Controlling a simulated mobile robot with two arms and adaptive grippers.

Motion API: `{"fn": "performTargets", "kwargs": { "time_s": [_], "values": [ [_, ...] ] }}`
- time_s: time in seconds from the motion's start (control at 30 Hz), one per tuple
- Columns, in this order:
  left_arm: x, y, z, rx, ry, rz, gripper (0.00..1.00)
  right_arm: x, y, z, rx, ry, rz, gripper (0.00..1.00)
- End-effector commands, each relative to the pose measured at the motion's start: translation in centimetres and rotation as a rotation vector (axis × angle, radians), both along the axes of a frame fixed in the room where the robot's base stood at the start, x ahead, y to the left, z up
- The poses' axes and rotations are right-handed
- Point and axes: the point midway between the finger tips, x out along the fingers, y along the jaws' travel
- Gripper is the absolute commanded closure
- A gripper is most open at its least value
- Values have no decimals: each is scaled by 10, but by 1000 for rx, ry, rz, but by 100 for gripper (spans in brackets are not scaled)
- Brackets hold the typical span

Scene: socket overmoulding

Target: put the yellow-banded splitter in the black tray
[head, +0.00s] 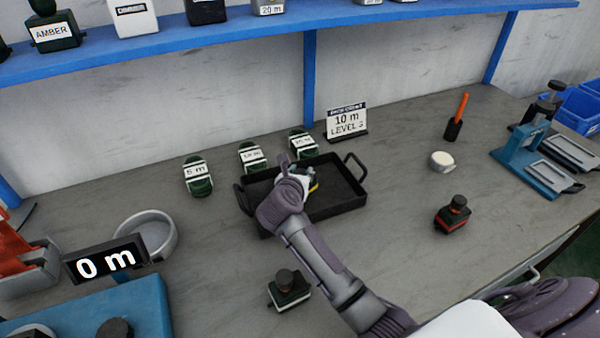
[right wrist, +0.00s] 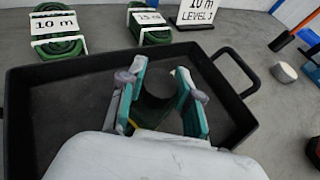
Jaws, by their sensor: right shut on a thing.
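The black tray (head: 345,200) lies on the bench in the middle of the head view, and its rim (right wrist: 25,110) also shows in the right wrist view. My right gripper (head: 297,172) is over the tray's inside. In the right wrist view the gripper (right wrist: 160,95) is shut on the dark yellow-banded splitter (right wrist: 158,88), a finger on each side. A bit of its yellow band (head: 314,185) shows in the head view; the rest is mostly hidden by the gripper. I cannot tell whether the splitter touches the tray floor. My left gripper is not in view.
A red-banded splitter (head: 453,217) stands right of the tray, and a pale-banded one (head: 289,291) in front. Green coils (head: 198,178) and a "10 m" sign (head: 346,122) stand behind. A white-topped round piece (head: 441,161) lies at right. The bench between them is clear.

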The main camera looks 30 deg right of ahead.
Motion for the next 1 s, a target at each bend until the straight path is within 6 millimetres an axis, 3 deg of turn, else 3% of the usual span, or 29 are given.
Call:
{"fn": "performTargets", "kwargs": {
  "time_s": [0.23,0.27,0.4,0.77,1.0],
  "values": [
    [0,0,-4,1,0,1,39,0,0,-4,1,-1,0,100],
    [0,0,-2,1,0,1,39,0,0,-3,0,0,0,62],
    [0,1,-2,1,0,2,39,0,0,-3,0,0,0,42],
    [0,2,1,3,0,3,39,-1,1,2,1,-1,1,42],
    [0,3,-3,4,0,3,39,-31,27,15,7,-1,2,42]
  ]
}}
